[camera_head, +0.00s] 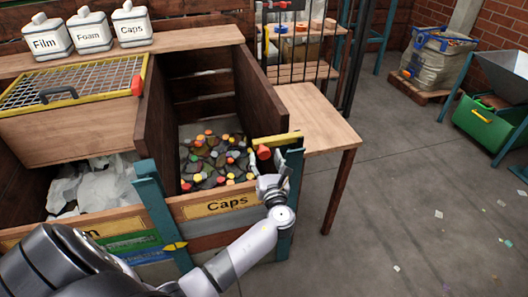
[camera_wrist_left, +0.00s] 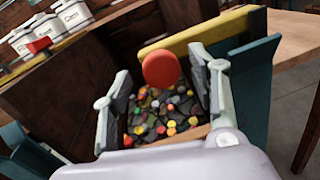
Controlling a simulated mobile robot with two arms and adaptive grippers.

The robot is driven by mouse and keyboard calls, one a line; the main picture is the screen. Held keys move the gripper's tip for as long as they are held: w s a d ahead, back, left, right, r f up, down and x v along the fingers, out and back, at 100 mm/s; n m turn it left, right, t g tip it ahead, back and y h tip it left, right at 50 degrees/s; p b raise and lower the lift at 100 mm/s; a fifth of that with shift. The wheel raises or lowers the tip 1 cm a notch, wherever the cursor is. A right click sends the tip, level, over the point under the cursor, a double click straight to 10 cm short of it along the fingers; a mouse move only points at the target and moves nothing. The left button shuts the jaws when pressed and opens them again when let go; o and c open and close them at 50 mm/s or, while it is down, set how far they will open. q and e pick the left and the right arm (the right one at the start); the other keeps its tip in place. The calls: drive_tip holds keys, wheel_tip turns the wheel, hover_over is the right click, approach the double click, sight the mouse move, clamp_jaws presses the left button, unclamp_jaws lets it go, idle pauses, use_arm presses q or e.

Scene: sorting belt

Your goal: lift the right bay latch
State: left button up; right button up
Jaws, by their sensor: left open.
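The right bay latch shows as a yellow bar (camera_head: 283,139) with a round red knob (camera_head: 263,152), at the right front corner of the Caps bay. In the left wrist view the yellow bar (camera_wrist_left: 188,37) runs slanting behind the red knob (camera_wrist_left: 162,68). My left gripper (camera_head: 267,176) is just below the knob in the head view. In the wrist view its open fingers (camera_wrist_left: 160,75) stand on either side of the knob, with visible gaps; I see no contact. My right gripper is not in view.
The Caps bay (camera_head: 214,203) holds many coloured caps (camera_head: 215,160). Teal posts (camera_head: 287,215) flank the bay front. A wooden table (camera_head: 316,117) stands to the right, with open floor beyond.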

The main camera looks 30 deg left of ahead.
sight(265, 155)
use_arm(q)
drive_tip(key=shift+x, duration=1.65)
clamp_jaws()
